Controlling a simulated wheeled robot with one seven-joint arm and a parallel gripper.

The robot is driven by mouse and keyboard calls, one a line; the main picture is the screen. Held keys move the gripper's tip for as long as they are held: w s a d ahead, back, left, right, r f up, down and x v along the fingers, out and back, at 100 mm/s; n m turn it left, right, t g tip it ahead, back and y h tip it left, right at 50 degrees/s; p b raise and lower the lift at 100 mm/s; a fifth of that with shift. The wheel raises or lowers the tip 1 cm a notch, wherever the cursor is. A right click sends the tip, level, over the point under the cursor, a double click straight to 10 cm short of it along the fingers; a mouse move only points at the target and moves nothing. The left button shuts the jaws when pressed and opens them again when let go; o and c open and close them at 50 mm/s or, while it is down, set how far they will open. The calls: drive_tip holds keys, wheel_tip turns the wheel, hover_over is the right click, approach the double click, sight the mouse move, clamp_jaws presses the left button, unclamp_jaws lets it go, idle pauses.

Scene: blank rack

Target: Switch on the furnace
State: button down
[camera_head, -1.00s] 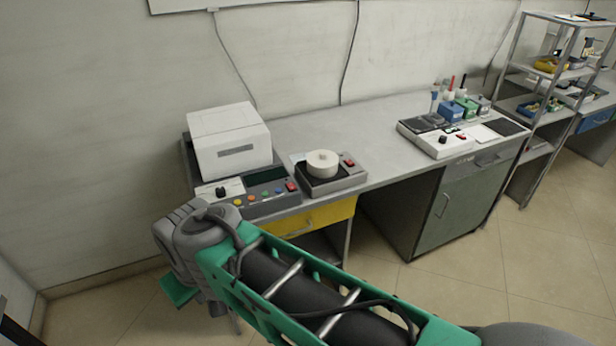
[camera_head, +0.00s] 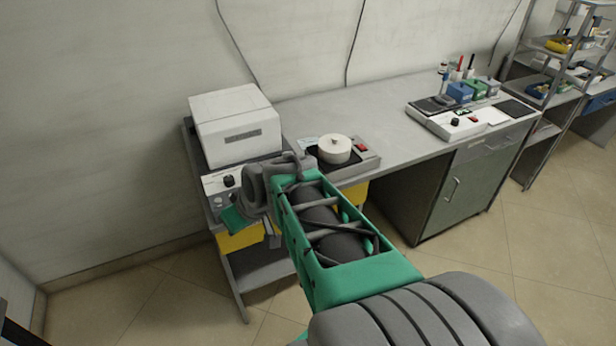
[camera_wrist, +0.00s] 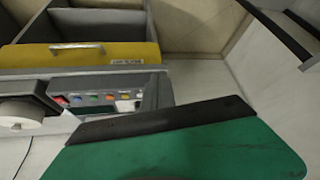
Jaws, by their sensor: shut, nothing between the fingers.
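The furnace (camera_head: 236,125), a white box with a dark slot on its front, stands at the left end of the bench. Its control panel (camera_head: 212,183) has a black knob (camera_head: 229,181); my arm hides the rest in the head view. In the wrist view the panel appears upside down, with a red switch (camera_wrist: 60,100) and several coloured buttons (camera_wrist: 95,98). My gripper (camera_head: 238,219), green, is in front of the panel's lower edge and partly hidden by the wrist. In the wrist view my gripper (camera_wrist: 155,120) is shut and empty, its black edge close to the panel; contact cannot be told.
A hot plate with a white round top (camera_head: 335,149) is right of the furnace. A yellow drawer (camera_head: 240,238) lies below the bench top. The bench middle is clear.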

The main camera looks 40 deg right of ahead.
drive_tip(key=d+m+t+h+b, duration=0.2)
drive_tip(key=d+t, duration=0.5)
drive_tip(key=d, duration=1.8)
drive_tip(key=shift+s+d+r+m+h, duration=0.25)
drive_tip(key=shift+s+r+m+h, duration=0.15)
drive_tip(key=shift+m+h, duration=0.6)
drive_tip(key=shift+w, duration=0.15)
drive_tip(key=w+f, duration=0.2)
drive_tip(key=w+d+f+p, duration=0.1)
drive_tip(key=w+f, duration=0.1)
drive_tip(key=w, duration=0.1)
drive_tip(key=w+d+f, duration=0.1)
drive_tip(key=w+f, duration=0.2)
drive_tip(key=shift+w+d, duration=0.15)
drive_tip(key=shift+d, duration=0.1)
drive_tip(key=shift+f, duration=0.3)
